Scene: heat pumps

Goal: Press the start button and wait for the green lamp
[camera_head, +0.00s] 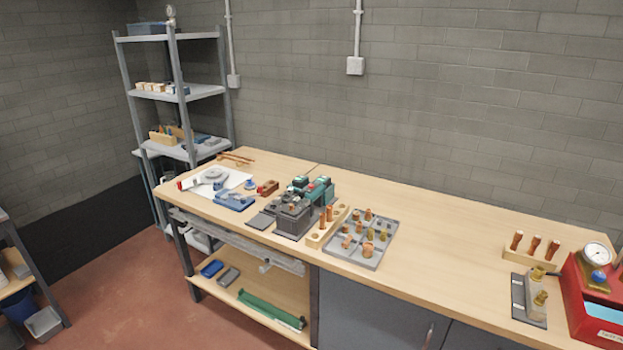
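A red box-shaped unit (574,308) stands at the right end of the workbench, cut off by the picture's edge. A round white-faced gauge (597,253) sits on top of it, with a small blue round part (599,276) just below the gauge. A light label is on its front, too small to read. I cannot make out which part is the start button, and no lit green lamp shows. Neither of my grippers is in view.
The wooden workbench (450,250) is clear between the grey tray of copper fittings (372,264) and the grey plate with brass fittings (517,301). A green-and-grey machine (298,212) stands left of the tray. A metal shelf (186,92) stands at the back left.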

